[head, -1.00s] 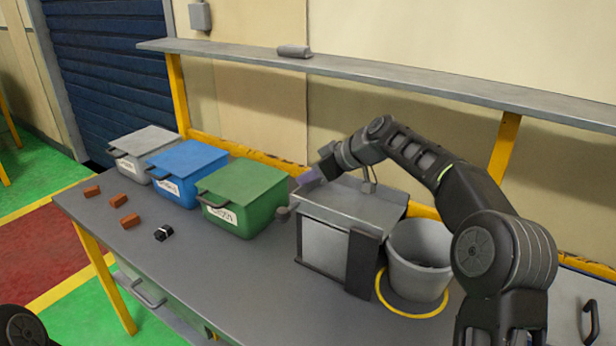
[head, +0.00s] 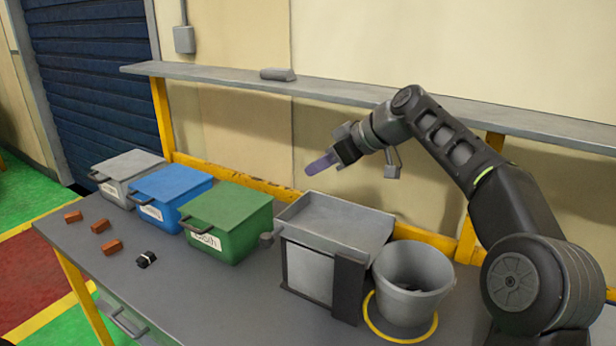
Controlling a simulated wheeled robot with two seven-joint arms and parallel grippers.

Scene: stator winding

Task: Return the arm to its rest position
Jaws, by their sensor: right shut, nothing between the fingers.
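My right arm comes in from the right side of the head view, with its elbow raised. My right gripper (head: 322,164) is shut and empty, with its purplish fingers pointing left. It is in the air above the grey box-shaped machine (head: 330,222) and touches nothing that I can see. My left gripper is not in view.
Grey (head: 130,166), blue (head: 170,188) and green (head: 232,212) lidded bins stand on the table's left half. Several red-brown blocks and a small black part (head: 146,260) lie before them. A grey bucket (head: 412,285) stands beside my right arm. A shelf (head: 360,92) runs behind.

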